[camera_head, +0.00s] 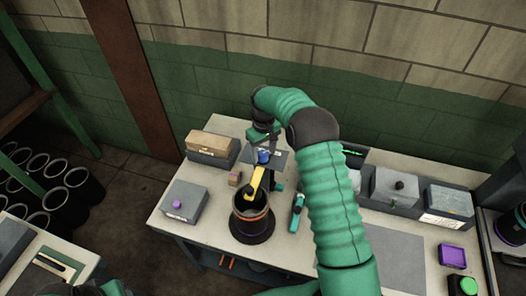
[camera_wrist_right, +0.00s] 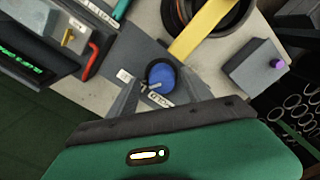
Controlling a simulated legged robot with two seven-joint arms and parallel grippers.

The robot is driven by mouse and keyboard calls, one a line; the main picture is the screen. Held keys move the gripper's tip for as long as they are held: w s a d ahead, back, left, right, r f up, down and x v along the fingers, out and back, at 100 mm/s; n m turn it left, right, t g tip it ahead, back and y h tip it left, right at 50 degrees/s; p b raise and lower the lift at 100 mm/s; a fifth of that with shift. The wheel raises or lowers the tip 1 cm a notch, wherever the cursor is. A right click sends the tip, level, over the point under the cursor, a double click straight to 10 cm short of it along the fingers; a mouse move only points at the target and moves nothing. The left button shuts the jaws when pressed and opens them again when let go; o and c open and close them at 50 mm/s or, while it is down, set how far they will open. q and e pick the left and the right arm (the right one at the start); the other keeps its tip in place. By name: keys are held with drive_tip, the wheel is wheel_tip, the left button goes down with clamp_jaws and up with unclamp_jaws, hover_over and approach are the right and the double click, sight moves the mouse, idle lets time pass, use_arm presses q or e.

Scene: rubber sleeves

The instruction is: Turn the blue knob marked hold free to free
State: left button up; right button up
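The blue knob (camera_head: 263,156) sits on a grey plate (camera_head: 278,158) at the back of the workbench. In the right wrist view the knob (camera_wrist_right: 161,74) is round, with a light pointer near its lower left side.
A dark pot (camera_head: 252,226) with a yellow strip (camera_head: 256,182) stands just in front of the knob. A grey box with a purple button (camera_head: 185,202) is at left, a wooden-topped box (camera_head: 212,146) behind. A teal tool (camera_head: 298,212) lies right of the pot.

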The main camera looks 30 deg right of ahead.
drive_tip(key=shift+w+r, duration=0.1)
drive_tip(key=shift+r, duration=0.1)
wheel_tip(320, 180, up, 8)
drive_tip(key=b, duration=0.2)
drive_tip(key=shift+b, duration=0.35)
wheel_tip(320, 180, up, 8)
hover_over(263, 152)
drive_tip(key=shift+r, duration=0.15)
drive_tip(key=shift+s, duration=0.2)
